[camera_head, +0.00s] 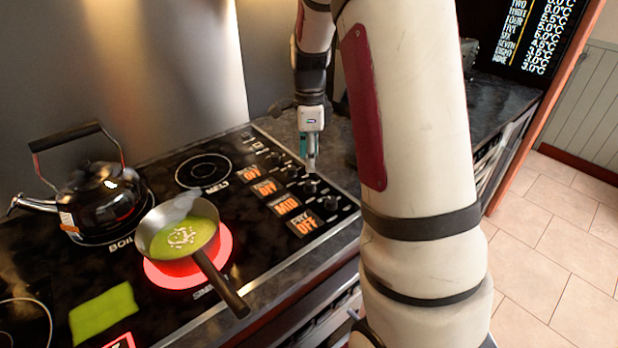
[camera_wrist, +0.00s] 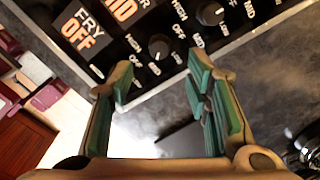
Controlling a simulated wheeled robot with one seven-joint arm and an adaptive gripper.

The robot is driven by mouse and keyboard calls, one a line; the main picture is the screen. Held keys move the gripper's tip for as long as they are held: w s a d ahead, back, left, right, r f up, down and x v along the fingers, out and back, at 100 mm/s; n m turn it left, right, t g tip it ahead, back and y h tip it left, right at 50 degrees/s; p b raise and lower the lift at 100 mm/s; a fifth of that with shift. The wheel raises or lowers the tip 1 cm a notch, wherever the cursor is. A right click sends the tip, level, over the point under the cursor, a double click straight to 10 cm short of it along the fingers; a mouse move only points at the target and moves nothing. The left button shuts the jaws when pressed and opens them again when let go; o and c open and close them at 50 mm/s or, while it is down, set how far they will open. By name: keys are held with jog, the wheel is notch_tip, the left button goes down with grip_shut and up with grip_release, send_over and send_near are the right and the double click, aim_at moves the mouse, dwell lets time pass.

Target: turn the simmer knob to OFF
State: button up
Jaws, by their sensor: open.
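The cooktop's control strip has a row of black knobs beside orange displays. One display reads MID (camera_head: 287,206), and the nearest reads FRY OFF (camera_head: 304,222). The black knob beside the MID display (camera_head: 309,187) looks like the simmer knob, though its name is too small to read. In the wrist view this knob (camera_wrist: 159,46) shows beyond and between the fingertips, with HIGH, MID and OFF marks around it. My gripper (camera_head: 310,165) points down above the knob row. In the wrist view my gripper (camera_wrist: 158,75) is open and empty, apart from the knob.
A pan (camera_head: 205,225) with green contents sits on a glowing red burner (camera_head: 165,273), its handle reaching the front edge. A black kettle (camera_head: 98,195) stands at the left. Another knob (camera_wrist: 210,13) is close by. Dark counter (camera_head: 340,140) lies beyond the cooktop.

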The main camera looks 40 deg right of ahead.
aim_at(309, 182)
notch_tip(309, 182, down, 8)
jog(key=shift+r, duration=0.15)
dwell(0.3)
grip_shut()
